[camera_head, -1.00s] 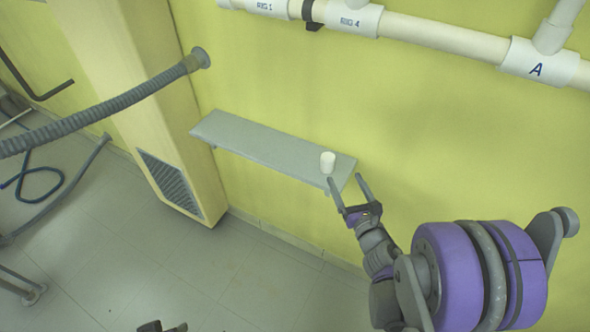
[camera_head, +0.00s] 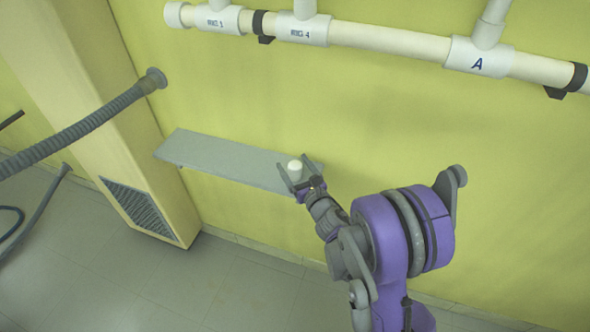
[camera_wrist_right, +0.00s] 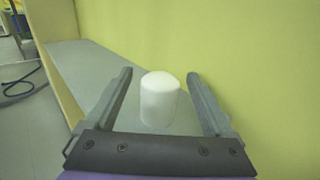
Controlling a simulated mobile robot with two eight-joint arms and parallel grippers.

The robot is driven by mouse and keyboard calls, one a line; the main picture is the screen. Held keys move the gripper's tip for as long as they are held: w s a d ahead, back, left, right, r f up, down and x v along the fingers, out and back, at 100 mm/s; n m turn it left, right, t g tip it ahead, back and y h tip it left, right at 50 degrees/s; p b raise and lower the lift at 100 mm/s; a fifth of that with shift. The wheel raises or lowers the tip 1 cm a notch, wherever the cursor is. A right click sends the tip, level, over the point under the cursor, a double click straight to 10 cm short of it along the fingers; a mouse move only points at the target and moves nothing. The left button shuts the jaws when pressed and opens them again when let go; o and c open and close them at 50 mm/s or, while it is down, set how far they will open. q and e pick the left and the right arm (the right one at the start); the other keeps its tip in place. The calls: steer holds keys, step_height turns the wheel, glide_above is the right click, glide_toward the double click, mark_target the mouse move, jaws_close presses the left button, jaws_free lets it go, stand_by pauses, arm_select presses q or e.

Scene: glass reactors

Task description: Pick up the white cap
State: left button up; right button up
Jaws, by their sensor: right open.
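The white cap (camera_head: 295,167) stands upright near the right end of the grey wall shelf (camera_head: 215,158). In the right wrist view the cap (camera_wrist_right: 159,99) sits between the two fingers, with a visible gap on each side. My right gripper (camera_head: 294,173) is open around the cap, and it also shows in the right wrist view (camera_wrist_right: 160,95). The cap's lower part is partly hidden by the gripper in the head view. My left gripper is not in view.
The yellow wall (camera_head: 400,120) stands right behind the shelf. White pipes (camera_head: 380,41) run along it above. A grey corrugated hose (camera_head: 80,128) hangs at the left, beside a yellow column (camera_head: 80,100). The shelf left of the cap is bare.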

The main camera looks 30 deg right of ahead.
jaws_close()
stand_by(0.4)
